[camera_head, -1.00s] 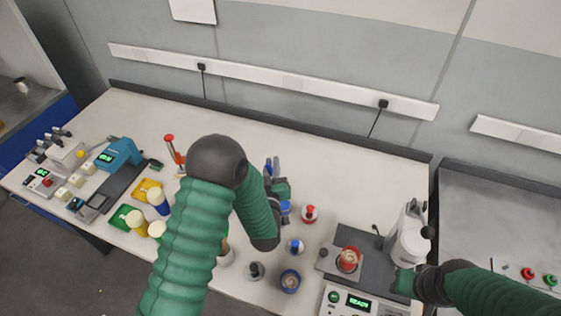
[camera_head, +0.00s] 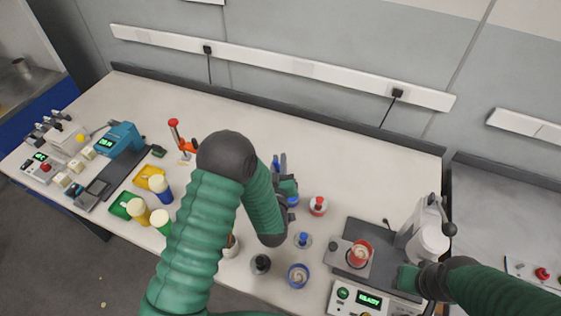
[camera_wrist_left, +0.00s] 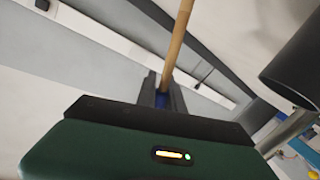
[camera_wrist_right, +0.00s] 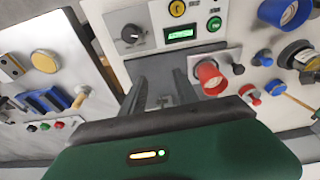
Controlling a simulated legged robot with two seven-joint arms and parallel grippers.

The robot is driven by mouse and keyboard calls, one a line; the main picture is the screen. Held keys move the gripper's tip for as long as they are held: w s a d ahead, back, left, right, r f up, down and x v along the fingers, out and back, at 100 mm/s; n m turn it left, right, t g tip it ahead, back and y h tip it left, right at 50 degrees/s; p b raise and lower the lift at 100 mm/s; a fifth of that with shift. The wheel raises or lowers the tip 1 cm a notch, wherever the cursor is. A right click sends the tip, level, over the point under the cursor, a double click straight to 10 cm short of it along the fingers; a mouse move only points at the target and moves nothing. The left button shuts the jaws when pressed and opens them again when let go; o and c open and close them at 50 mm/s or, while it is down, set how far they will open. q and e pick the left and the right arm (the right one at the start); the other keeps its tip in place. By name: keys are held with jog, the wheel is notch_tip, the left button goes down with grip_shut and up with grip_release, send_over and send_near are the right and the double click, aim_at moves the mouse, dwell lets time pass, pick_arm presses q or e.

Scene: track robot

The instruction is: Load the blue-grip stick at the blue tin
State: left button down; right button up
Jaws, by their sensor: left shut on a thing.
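My left gripper (camera_head: 280,163) is shut on the blue-grip stick. In the left wrist view its wooden shaft (camera_wrist_left: 178,40) rises from between the fingers, with a bit of blue grip (camera_wrist_left: 161,100) showing there. In the head view my arm hides most of the stick. The blue tin (camera_head: 298,275) stands open on the bench near its front edge, with pale contents. It lies nearer the front than my left gripper, apart from it. My right gripper (camera_wrist_right: 158,72) is open and empty, over the panel of the machine at the right.
A red tin (camera_head: 360,254) sits on the machine's plate, right of the blue tin. A blue-knobbed lid (camera_head: 303,240), a red-knobbed lid (camera_head: 318,205) and a dark-topped piece (camera_head: 261,263) stand close by. Coloured jars (camera_head: 160,220) are at the left. The back middle bench is clear.

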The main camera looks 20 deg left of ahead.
pick_arm(q)
jog(key=shift+d+f+b, duration=0.3)
jog(key=shift+d+b, duration=0.2)
jog(key=shift+d, duration=0.25)
pick_arm(e)
jog(key=shift+s+d+f, duration=0.1)
jog(key=shift+d+f, duration=0.5)
jog(key=shift+d, duration=0.15)
pick_arm(q)
jog(key=shift+s+a, duration=0.1)
jog(key=shift+a, duration=0.15)
pick_arm(e)
jog(key=shift+a, duration=0.25)
pick_arm(q)
jog(key=shift+d, duration=0.1)
pick_arm(e)
jog(key=shift+d, duration=0.1)
